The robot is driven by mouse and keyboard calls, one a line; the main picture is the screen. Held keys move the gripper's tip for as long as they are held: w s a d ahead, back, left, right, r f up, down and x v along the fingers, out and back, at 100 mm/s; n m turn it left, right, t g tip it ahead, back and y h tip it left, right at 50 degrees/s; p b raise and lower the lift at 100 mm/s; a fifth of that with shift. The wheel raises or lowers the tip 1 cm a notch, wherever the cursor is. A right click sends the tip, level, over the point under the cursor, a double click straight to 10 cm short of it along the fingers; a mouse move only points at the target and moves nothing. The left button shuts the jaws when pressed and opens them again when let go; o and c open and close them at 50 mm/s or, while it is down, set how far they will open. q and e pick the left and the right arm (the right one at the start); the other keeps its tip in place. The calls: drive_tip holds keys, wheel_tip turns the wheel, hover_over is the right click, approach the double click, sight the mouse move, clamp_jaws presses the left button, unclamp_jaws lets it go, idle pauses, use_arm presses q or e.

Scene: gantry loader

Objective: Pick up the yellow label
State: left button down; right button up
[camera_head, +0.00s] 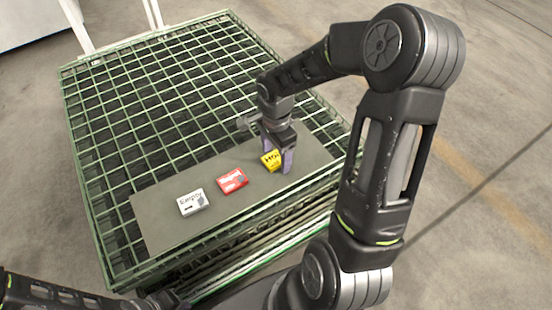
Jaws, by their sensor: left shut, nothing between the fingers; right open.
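The yellow label (268,162), a small block with black lettering, lies on the grey board (160,222) to the right of the red and white labels. My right gripper (278,159) is open and points down at it. Its purple-tipped fingers are close around the yellow label and partly hide its right side; I cannot tell whether they touch it. My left gripper (178,300) is low at the bottom edge, partly cut off, shut and empty, away from the labels.
A red label (232,180) and a white label (191,202) lie in a row to the left on the board. The board rests on a green wire-mesh cage (150,90). My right arm covers much of the right side. Concrete floor surrounds the cage.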

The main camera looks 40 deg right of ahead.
sight(276, 158)
drive_tip(key=shift+c, duration=0.5)
drive_tip(key=c, duration=1.3)
drive_tip(key=shift+r, duration=0.15)
wheel_tip(276, 158, up, 10)
drive_tip(key=shift+f+p, duration=0.1)
drive_tip(key=shift+p, duration=0.3)
